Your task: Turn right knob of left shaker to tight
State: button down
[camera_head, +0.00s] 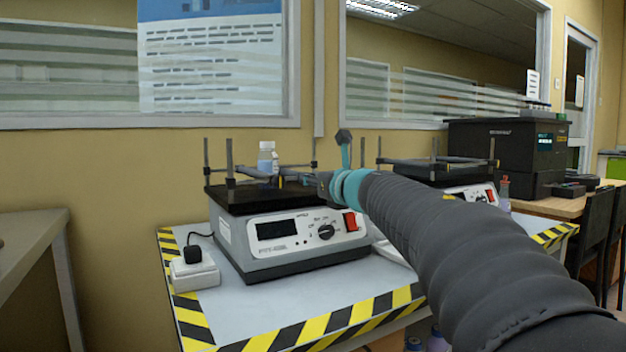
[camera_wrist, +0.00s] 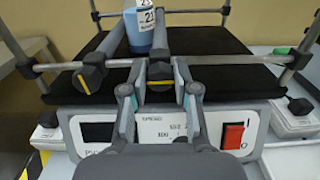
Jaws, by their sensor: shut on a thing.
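The left shaker (camera_head: 300,234) has a white front panel and a black platform; the wrist view shows its platform (camera_wrist: 215,50) too. A blue-liquid bottle (camera_head: 267,161) stands on it; it also shows in the wrist view (camera_wrist: 138,32). In the wrist view the right knob (camera_wrist: 160,74) is black with a roughly level yellow mark, on the front bar. My gripper (camera_wrist: 158,70) is shut on it, one finger on each side. The left knob (camera_wrist: 90,77) is free, its yellow mark slanted. In the head view my gripper (camera_head: 318,183) is at the platform's front right; the gripped knob is hard to make out there.
A second shaker (camera_head: 470,190) stands to the right, partly behind my arm. A white power socket block (camera_head: 195,272) sits left of the left shaker. The table edge (camera_head: 330,322) has yellow and black tape. A black instrument (camera_head: 500,150) stands farther right.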

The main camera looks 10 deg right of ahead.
jog(key=shift+d+f+m+p, duration=0.1)
jog(key=shift+m+p, duration=2.7)
jog(key=shift+m, duration=1.7)
jog(key=shift+d+f+m+p, duration=0.1)
jog(key=shift+m+p, duration=2.7)
jog(key=shift+m, duration=1.7)
jog(key=c, duration=0.9)
grip_release()
jog(key=shift+a, duration=0.1)
